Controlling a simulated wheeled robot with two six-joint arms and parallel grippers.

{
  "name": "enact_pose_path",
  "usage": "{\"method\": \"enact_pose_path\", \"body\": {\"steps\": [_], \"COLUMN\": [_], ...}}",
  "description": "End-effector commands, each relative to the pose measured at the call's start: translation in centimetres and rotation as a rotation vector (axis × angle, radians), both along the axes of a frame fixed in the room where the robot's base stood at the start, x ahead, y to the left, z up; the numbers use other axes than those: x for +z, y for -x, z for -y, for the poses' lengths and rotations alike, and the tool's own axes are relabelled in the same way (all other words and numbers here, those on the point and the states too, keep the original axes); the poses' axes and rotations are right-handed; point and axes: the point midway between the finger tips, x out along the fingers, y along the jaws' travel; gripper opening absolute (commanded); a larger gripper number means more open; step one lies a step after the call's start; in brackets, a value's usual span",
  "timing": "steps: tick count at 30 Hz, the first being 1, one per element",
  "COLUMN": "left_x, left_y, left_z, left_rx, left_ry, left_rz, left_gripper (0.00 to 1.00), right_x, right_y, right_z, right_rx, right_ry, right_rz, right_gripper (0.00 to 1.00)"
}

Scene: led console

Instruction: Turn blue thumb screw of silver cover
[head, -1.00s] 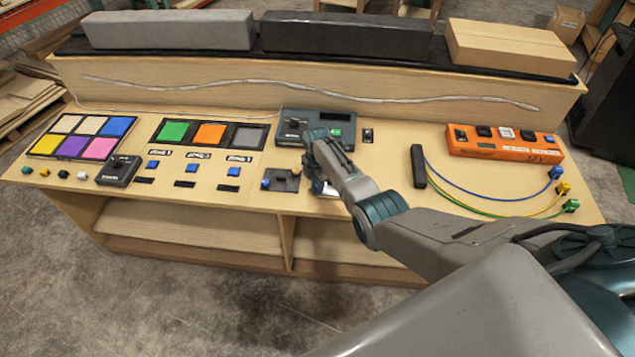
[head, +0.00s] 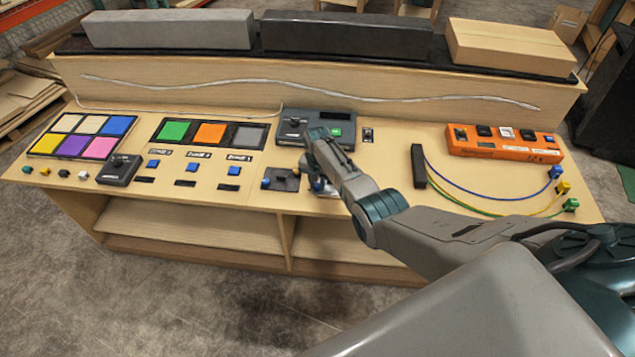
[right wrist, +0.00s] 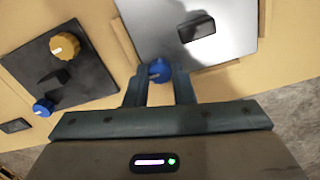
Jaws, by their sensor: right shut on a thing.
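The silver cover (right wrist: 225,50) is a flat shiny plate with a black handle (right wrist: 197,28) at the top of the right wrist view. The blue thumb screw (right wrist: 160,70) sits at the cover's near edge, between my right gripper's fingers (right wrist: 160,88). Those fingers are shut on the screw. In the head view my right gripper (head: 321,172) is over the console's front middle and hides most of the cover. My left gripper is not in view.
Beside the cover is a black plate (right wrist: 85,85) with a yellow knob (right wrist: 65,46) and a blue knob (right wrist: 43,107). Behind the gripper stands a dark grey box (head: 345,117) with a green button. An orange power strip (head: 490,148) and coloured cables lie to the right.

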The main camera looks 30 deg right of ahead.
Motion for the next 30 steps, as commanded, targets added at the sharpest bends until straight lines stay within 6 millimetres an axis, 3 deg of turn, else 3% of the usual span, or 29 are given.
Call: {"method": "enact_pose_path", "body": {"steps": [11, 12, 15, 30], "left_x": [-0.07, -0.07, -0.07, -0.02], "left_y": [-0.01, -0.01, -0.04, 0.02], "left_z": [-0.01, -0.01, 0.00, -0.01], "left_rx": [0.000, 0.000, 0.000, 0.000], "left_ry": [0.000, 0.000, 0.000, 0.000], "left_rz": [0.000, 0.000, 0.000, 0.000], "left_gripper": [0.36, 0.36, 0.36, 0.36], "right_x": [-0.66, -0.66, -0.57, -0.17], "right_y": [0.56, 0.56, 0.47, 0.14], "right_z": [-0.20, -0.20, -0.16, -0.03], "right_rx": [0.005, 0.005, 0.005, 0.004], "right_ry": [-0.003, -0.003, -0.003, -0.001], "right_rz": [-0.014, -0.014, -0.011, -0.004], "right_gripper": [0.00, 0.24, 0.44, 0.45]}}
